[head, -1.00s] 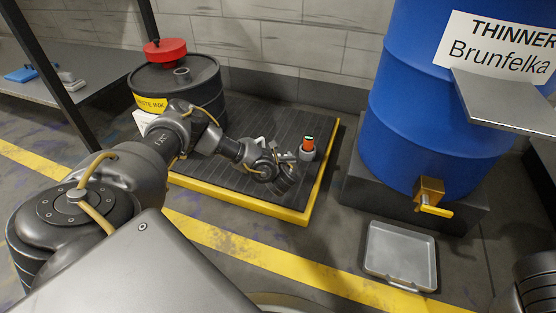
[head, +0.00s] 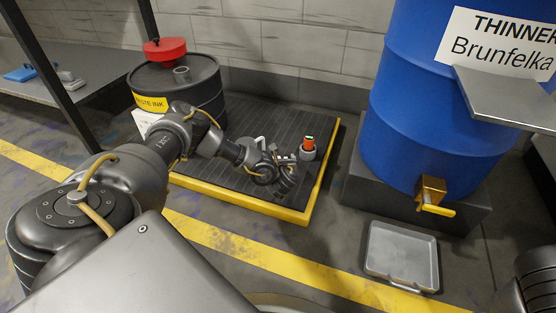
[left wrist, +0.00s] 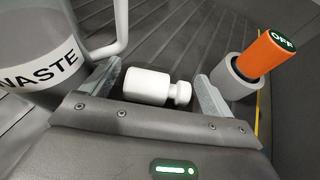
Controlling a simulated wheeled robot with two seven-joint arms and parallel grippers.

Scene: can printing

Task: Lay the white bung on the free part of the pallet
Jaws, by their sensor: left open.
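The white bung (left wrist: 147,87) lies on its side in the left wrist view, over the dark slatted top of the pallet. My left gripper (left wrist: 155,88) is open, with one finger at each end of the bung. Gaps show between bung and fingers, and I see no grip on it. In the head view my left gripper (head: 287,165) is low over the right part of the yellow-edged pallet (head: 245,198). The bung cannot be made out there. My right gripper is out of view.
A grey WASTE container with a handle (left wrist: 38,55) stands left of the fingers. An orange OFF-marked piece (left wrist: 262,52) in a grey holder (left wrist: 232,80) is close on the right. The waste ink drum (head: 200,85) stands on the pallet's back left. A grey tray (head: 402,255) lies on the floor.

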